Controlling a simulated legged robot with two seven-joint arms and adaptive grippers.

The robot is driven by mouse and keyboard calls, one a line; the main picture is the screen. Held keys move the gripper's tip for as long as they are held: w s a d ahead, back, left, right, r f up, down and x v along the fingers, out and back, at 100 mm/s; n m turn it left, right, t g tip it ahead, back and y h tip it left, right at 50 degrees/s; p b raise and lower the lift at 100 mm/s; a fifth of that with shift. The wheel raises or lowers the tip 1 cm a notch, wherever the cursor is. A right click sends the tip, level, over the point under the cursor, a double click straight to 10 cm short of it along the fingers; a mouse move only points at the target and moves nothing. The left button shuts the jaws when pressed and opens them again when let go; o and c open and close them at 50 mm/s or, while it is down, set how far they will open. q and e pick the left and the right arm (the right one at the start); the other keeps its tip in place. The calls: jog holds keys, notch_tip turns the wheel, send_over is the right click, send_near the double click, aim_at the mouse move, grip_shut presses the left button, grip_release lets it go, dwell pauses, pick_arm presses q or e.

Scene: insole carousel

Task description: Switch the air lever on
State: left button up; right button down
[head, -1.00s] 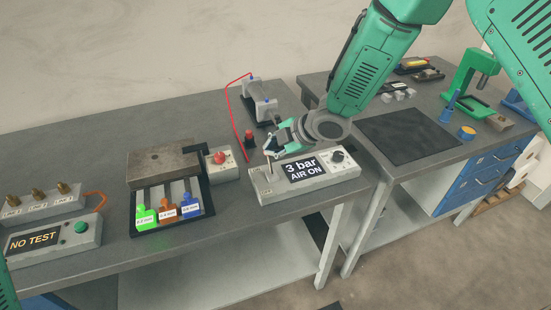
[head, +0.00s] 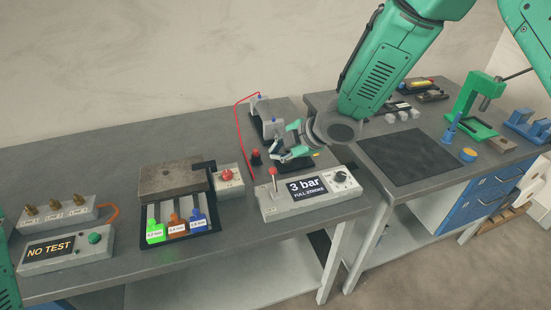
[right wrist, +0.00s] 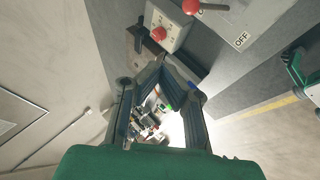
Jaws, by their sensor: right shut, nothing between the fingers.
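The air lever (head: 273,180) is a thin stick with a red knob, standing near the left end of the grey control box (head: 320,202). The box's display reads "3 bar" with "FULL STROKE" below. The red knob also shows at the top of the right wrist view (right wrist: 192,7), with an "OFF" label (right wrist: 242,40) near it. My right gripper (head: 274,156) is shut and empty, behind and above the lever, apart from it. My left gripper is not in view.
A small red-topped part (head: 256,157) and a fixture with a red tube (head: 268,120) stand behind. A tray with coloured tagged pieces (head: 180,235) and a "NO TEST" box (head: 68,252) lie further left.

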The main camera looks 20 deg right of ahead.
jog(key=s+d+r, duration=0.2)
jog(key=d+r, duration=0.1)
jog(key=r, duration=0.3)
jog(key=shift+d, duration=0.3)
jog(key=shift+w+f, duration=0.1)
jog(key=shift+w, duration=0.05)
jog(key=shift+f, duration=0.1)
